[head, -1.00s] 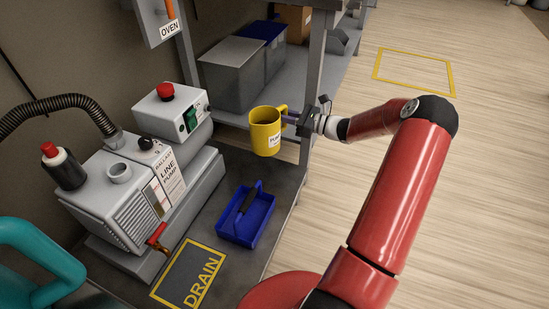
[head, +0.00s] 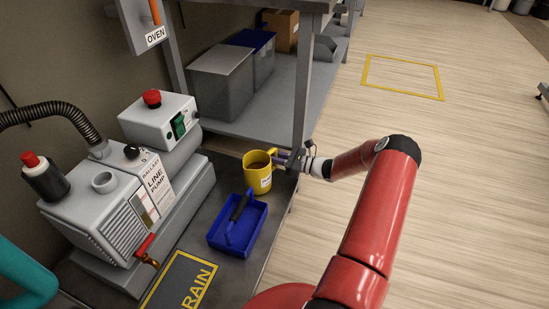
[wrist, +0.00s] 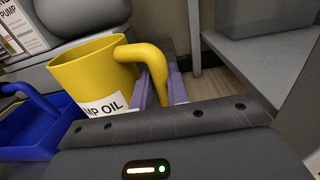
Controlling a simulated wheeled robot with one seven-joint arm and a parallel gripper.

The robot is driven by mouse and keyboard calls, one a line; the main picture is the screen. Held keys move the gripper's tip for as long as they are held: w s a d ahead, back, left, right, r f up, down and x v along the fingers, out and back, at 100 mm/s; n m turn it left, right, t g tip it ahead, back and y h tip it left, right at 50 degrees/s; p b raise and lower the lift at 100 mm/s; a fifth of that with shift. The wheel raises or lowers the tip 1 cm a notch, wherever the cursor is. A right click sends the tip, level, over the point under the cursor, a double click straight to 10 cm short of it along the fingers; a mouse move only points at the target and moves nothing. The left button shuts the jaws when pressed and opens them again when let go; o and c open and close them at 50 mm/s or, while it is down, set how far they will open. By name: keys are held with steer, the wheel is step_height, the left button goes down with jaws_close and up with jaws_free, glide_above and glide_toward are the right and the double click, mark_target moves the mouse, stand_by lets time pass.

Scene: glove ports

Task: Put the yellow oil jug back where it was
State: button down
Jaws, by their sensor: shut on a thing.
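The yellow oil jug (head: 258,171) is upright, just behind the blue tray in the head view. Its open top and white label show, and the wrist view shows the jug (wrist: 92,75) close up with "MP OIL" on the label. My gripper (head: 284,161) is shut on the jug's handle from the right; the handle (wrist: 150,62) passes between the fingers in the wrist view. The jug's base is partly hidden, so I cannot tell whether it touches the grey surface.
The blue tray (head: 252,240) with a dark handle stands in front of the jug. The line pump (head: 118,205) is at left, and the DRAIN mat (head: 170,290) lies in front. A grey shelf post (head: 301,95) rises behind my gripper. Grey bins (head: 222,85) stand on the shelf.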

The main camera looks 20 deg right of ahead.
steer(key=c, duration=1.4)
jaws_free()
